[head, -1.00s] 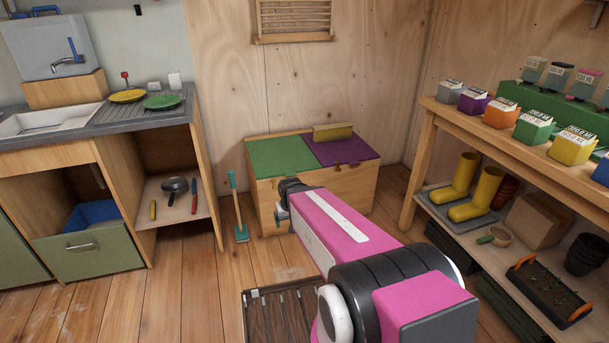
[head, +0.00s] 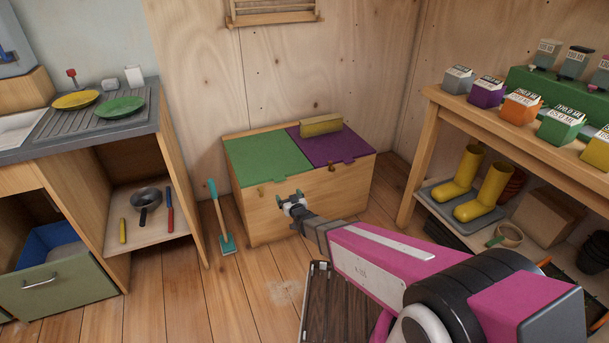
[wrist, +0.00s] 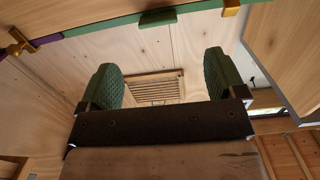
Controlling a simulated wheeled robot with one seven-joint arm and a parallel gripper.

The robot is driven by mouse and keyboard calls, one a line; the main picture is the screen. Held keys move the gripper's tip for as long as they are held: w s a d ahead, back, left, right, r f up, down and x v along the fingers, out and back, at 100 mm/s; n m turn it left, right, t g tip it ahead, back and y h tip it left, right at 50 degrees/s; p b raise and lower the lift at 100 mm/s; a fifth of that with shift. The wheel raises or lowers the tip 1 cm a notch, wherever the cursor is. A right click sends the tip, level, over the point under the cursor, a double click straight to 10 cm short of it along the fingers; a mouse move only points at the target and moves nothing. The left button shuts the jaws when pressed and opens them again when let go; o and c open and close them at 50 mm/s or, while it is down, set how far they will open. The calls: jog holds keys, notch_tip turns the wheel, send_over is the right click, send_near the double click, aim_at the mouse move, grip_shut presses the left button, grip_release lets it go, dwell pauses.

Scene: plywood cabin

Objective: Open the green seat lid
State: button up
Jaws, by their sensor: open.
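The green seat lid (head: 268,158) lies shut on the left half of the wooden bench box (head: 300,206), beside the purple lid (head: 328,146). A small brass latch sits at the front edge of each lid. My gripper (head: 291,201) is in front of the box's front face, below the green lid's front edge, and holds nothing. In the wrist view my gripper (wrist: 164,82) shows its two green padded fingers spread apart. The green lid's edge (wrist: 158,17) and a brass latch (wrist: 232,7) show at the top of that view.
A yellow block (head: 321,125) lies on the purple lid's back edge. A teal-handled scraper (head: 221,218) stands left of the box. A dark slatted mat (head: 333,310) lies on the floor in front. The sink counter is at left, and a shelf (head: 500,127) with cartons and boots is at right.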

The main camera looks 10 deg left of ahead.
jog(key=x, duration=1.1)
jog(key=shift+w+r+t, duration=0.25)
jog(key=shift+r+t, duration=0.05)
jog(key=shift+d, duration=0.1)
